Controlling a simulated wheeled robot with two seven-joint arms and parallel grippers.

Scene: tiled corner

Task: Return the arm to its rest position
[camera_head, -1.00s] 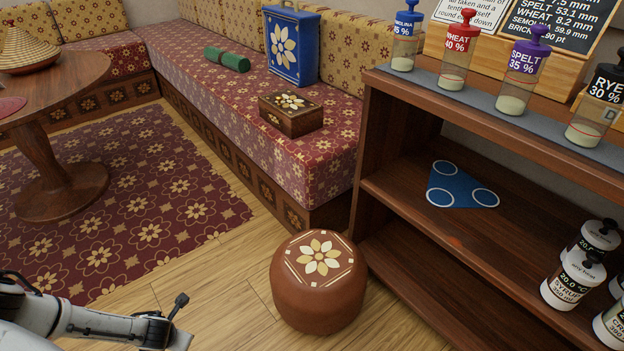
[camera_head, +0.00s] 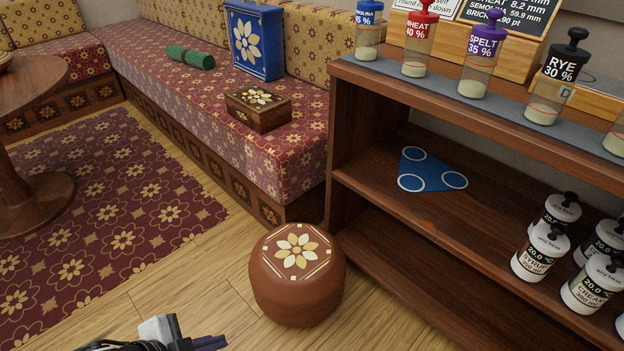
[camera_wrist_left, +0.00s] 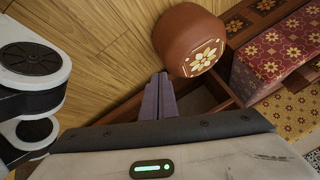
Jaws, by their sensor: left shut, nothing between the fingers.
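My left gripper (camera_head: 209,342) shows at the bottom edge of the head view, low over the wooden floor, with most of the arm below the picture. In the left wrist view its two purple-grey fingers (camera_wrist_left: 158,97) lie together, shut and empty. They point toward the brown round pouf (camera_wrist_left: 190,40), with the dark wooden shelf's edge beside them. In the head view the pouf (camera_head: 297,274) stands right of the gripper, and the two look apart. My right gripper is in neither view.
The wooden shelf (camera_head: 400,235) stands at right, with jars on top, a blue triangular mat (camera_head: 430,172) and white bottles (camera_head: 541,252) inside. A patterned bench (camera_head: 170,100) holds a box (camera_head: 259,108), a blue case and a green roll. Floor left of the pouf is clear.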

